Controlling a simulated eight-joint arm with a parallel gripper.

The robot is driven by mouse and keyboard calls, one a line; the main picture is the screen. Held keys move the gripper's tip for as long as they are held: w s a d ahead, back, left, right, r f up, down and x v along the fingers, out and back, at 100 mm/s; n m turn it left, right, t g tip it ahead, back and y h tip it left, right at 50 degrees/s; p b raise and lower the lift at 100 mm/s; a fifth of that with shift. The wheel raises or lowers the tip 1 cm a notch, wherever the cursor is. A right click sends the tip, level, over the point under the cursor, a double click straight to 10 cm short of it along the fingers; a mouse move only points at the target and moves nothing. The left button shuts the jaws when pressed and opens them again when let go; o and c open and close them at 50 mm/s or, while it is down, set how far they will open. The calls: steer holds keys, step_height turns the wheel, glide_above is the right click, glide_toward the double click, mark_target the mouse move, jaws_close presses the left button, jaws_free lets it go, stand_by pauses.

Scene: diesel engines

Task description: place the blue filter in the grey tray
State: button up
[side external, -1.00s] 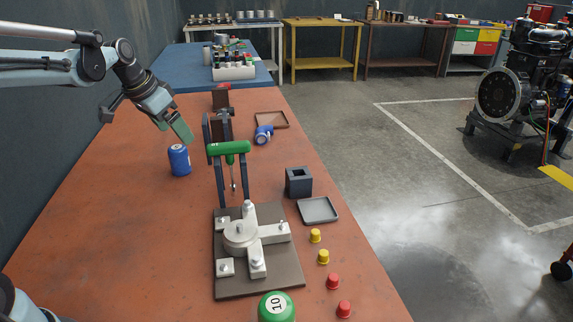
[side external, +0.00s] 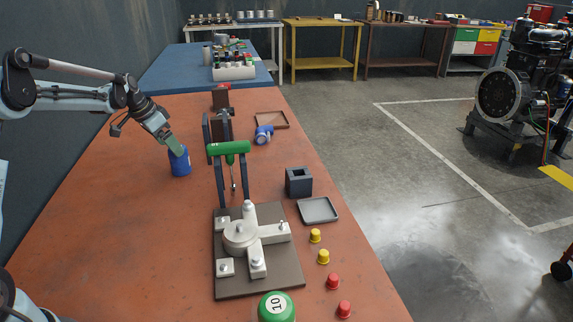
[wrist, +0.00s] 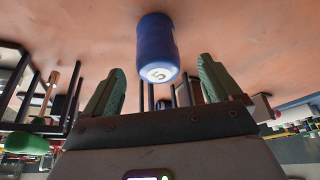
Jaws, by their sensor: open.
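The blue filter (side external: 180,163) stands upright on the orange bench top, left of the black stand. In the wrist view the blue filter (wrist: 156,46) shows a round pale end marked 5 and lies between and beyond the two green fingers. My gripper (side external: 176,145) is at the top of the filter in the side view, its near finger overlapping the filter's upper edge. In the wrist view my gripper (wrist: 158,88) has its fingers wide apart with nothing between the tips. The grey tray (side external: 318,210) lies empty near the bench's right edge.
A black stand with a green-handled tool (side external: 229,148) rises right of the filter. A fixture plate (side external: 230,285), a dark square block (side external: 298,182) and a blue-and-white part (side external: 263,135) are on the bench. Yellow and red caps (side external: 323,257) line the right edge. The left bench area is clear.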

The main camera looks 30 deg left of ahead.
mark_target(179, 160)
steer(key=shift+x, duration=3.05)
steer(key=shift+w+d, duration=0.15)
steer(key=shift+d, duration=0.05)
steer(key=shift+r, duration=0.15)
steer(key=c, duration=1.3)
